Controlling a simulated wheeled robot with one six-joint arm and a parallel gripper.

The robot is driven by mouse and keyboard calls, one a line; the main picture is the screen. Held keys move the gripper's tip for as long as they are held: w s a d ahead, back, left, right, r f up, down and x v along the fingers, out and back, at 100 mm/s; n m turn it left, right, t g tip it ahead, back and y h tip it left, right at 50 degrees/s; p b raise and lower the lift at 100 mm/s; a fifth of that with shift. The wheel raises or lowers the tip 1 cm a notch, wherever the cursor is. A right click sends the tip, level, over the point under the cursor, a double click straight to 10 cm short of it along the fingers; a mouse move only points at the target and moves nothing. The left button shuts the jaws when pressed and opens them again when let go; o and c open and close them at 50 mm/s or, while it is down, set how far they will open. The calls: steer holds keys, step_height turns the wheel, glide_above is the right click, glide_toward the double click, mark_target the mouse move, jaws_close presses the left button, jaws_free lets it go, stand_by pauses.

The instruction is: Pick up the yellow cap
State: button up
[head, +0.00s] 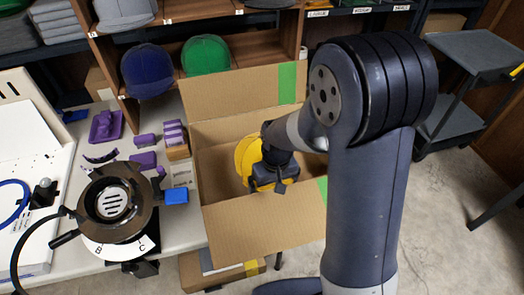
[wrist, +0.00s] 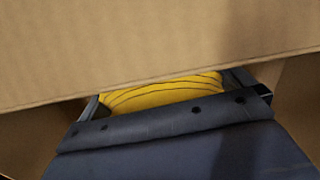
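The yellow cap (head: 246,158) is inside the open cardboard box, in the middle of the head view. My gripper (head: 268,180) reaches down into the box and hides the cap's right part. In the wrist view the cap (wrist: 160,93) shows as a yellow strip with dark curved stitch lines, just beyond the gripper body. The gripper's fingers (wrist: 168,94) show wide apart, one at each side of this strip. They look open; the fingertips are hidden, and I cannot tell whether they touch the cap.
The cardboard box (head: 260,222) has raised flaps; one wall crosses the wrist view close to my gripper (wrist: 150,45). A blue cap (head: 147,70) and a green cap (head: 206,56) sit on the shelf behind. A white table (head: 190,228) with a round press stands left. A grey cart (head: 470,60) stands right.

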steer(key=c, duration=1)
steer(key=shift+r, duration=0.1)
